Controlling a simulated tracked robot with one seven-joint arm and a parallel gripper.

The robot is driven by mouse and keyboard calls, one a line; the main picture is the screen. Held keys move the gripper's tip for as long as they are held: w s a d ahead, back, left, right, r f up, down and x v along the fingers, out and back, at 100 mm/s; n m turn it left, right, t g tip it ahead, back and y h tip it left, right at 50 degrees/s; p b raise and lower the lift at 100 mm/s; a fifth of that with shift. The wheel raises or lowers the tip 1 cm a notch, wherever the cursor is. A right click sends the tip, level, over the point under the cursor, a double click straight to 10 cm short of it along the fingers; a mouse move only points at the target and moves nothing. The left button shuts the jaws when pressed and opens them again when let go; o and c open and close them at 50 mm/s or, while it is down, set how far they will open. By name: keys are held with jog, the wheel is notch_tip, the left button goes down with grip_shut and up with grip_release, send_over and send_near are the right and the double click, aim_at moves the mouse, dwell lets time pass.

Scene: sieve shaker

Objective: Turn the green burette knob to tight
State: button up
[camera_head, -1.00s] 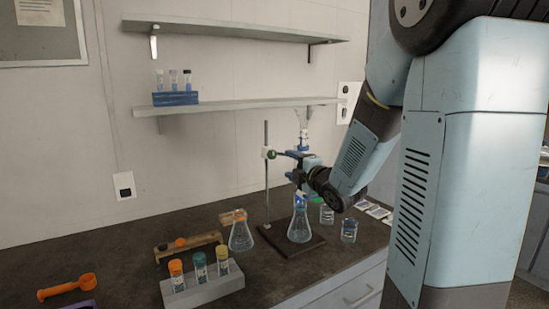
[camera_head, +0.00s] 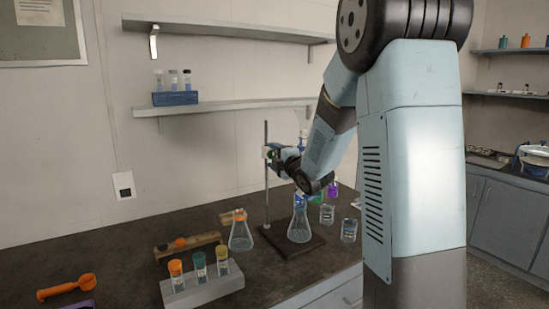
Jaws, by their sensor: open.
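A retort stand (camera_head: 266,190) rises from a dark base plate (camera_head: 310,240) on the counter. A small green part (camera_head: 271,154) shows on the stand's rod at clamp height; I cannot tell whether it is the green burette knob. Only a bit of the burette (camera_head: 303,142) shows above my arm; the rest is hidden. A conical flask (camera_head: 299,225) with a blue top stands on the base plate under it. My gripper (camera_head: 279,156) is open beside the rod, close to the green part; its fingertips are small and partly hidden, so contact cannot be told.
A second flask (camera_head: 240,232) with an orange band stands left of the base. Two beakers (camera_head: 349,230) stand to the right. A rack (camera_head: 203,287) with capped vials is in front. An orange scoop (camera_head: 67,287) lies at left. A shelf (camera_head: 220,106) hangs behind the stand.

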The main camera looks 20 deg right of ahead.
jog(key=shift+c, duration=0.2)
jog(key=c, duration=1)
jog(key=m, duration=0.4)
jog(key=shift+f+m, duration=0.15)
jog(key=shift+m, duration=0.15)
jog(key=o, duration=1)
